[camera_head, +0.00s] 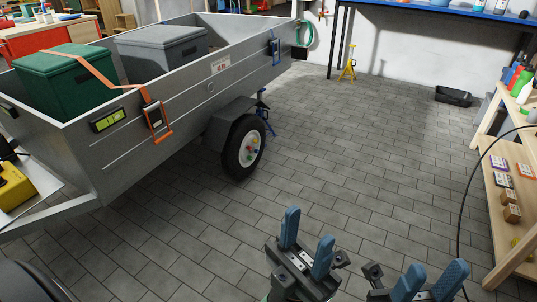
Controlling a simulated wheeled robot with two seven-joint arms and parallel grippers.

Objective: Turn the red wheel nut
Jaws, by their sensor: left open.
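The trailer wheel (233,150) has a black tyre and a pale rim, under the grey trailer's side. Small coloured nuts sit on its hub; a red one (256,140) seems to be at the upper right, but they are too small to tell clearly. My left gripper (306,243) has blue fingers spread apart and empty, at the lower middle, well in front of and below the wheel. My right gripper (430,278) is at the bottom right with its blue fingers apart and nothing between them. Neither gripper touches the wheel.
The grey trailer (185,118) carries a green box (62,85) and a grey box (160,50). A wooden shelf (505,200) stands at the right, with a black cable before it. A yellow stand (348,66) and a black tray (453,96) are farther back. The paved floor (340,150) between is clear.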

